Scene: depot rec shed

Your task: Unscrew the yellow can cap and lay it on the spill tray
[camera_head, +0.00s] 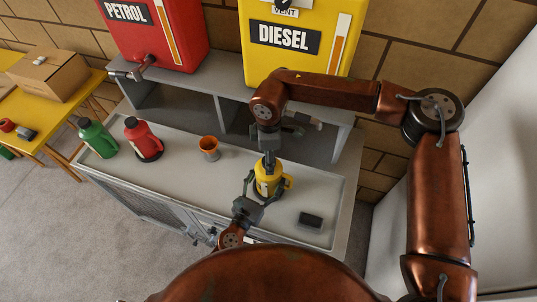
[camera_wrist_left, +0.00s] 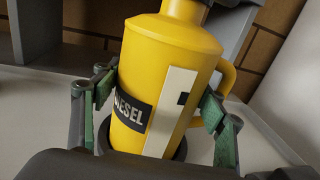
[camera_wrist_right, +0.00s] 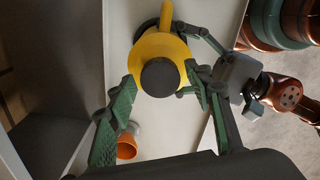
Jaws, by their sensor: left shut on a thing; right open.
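The yellow can (camera_head: 266,180), labelled DIESEL in the left wrist view (camera_wrist_left: 150,75), stands upright on the grey counter. My left gripper (camera_head: 262,190) is shut around its body, one finger on each side. The dark round cap (camera_wrist_right: 160,77) sits on top of the can in the right wrist view. My right gripper (camera_head: 269,158) is open, pointing down over the can, its fingers on either side of the cap. I cannot tell whether they touch it. The grey counter top (camera_head: 190,180) has a raised rim; I cannot tell which surface is the spill tray.
An orange cup (camera_head: 209,147), a red can (camera_head: 142,138) and a green can (camera_head: 97,138) stand to the left. A small dark block (camera_head: 311,219) lies right of the yellow can. Red and yellow fuel tanks (camera_head: 300,60) and a grey shelf are behind.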

